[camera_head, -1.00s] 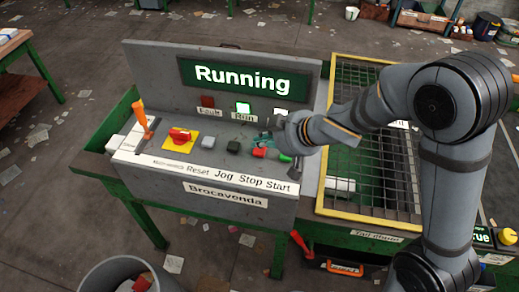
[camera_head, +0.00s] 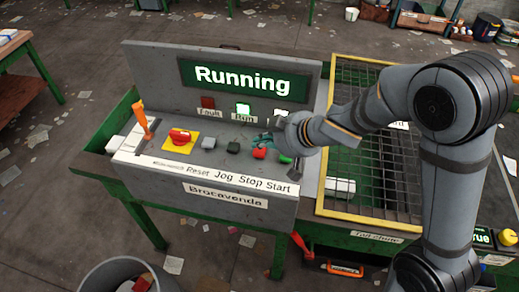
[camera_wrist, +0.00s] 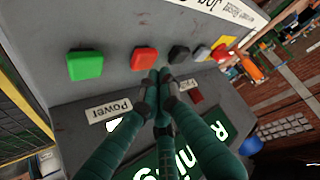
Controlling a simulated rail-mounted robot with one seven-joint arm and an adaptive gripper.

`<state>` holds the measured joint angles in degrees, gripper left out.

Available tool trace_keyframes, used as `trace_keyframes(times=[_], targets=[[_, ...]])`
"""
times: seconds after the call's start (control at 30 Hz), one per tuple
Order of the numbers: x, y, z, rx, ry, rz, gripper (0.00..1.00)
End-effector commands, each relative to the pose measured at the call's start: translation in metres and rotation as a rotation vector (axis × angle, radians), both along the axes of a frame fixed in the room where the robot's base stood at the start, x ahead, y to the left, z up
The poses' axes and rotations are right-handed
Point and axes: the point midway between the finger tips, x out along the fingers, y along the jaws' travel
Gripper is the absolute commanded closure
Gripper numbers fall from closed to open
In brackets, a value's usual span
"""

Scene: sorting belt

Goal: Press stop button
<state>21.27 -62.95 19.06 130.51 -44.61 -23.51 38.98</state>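The red stop button (camera_head: 259,153) sits on the console's sloped panel above the "Stop" label. It also shows in the wrist view (camera_wrist: 145,58). My gripper (camera_wrist: 163,78) has teal fingers drawn together at dark tips, with nothing seen between them. The tips look just beside the red button's edge in the wrist view; I cannot tell whether they touch it. In the head view my gripper (camera_head: 264,140) hovers behind the red button, partly hidden by its own wrist. The display (camera_head: 245,79) reads "Running", and the run lamp (camera_head: 243,108) is lit.
The green start button (camera_head: 285,158) is right of the red one. The dark jog button (camera_head: 233,146), grey reset button (camera_head: 208,143) and red knob on a yellow plate (camera_head: 180,138) are left. An orange-handled lever (camera_head: 141,115) stands far left. A yellow-framed grid (camera_head: 375,150) is right.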

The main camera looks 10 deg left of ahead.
Motion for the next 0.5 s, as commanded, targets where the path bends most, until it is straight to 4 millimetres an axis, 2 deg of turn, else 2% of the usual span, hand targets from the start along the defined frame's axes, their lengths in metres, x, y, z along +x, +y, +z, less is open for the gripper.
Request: trace_keyframes(times=[0.3, 0.5], targets=[[-0.0003, 0.0001, -0.0092, 0.0, 0.001, -0.001, 1.0], [-0.0002, 0.0001, -0.0086, 0.0, 0.0, 0.0, 1.0]])
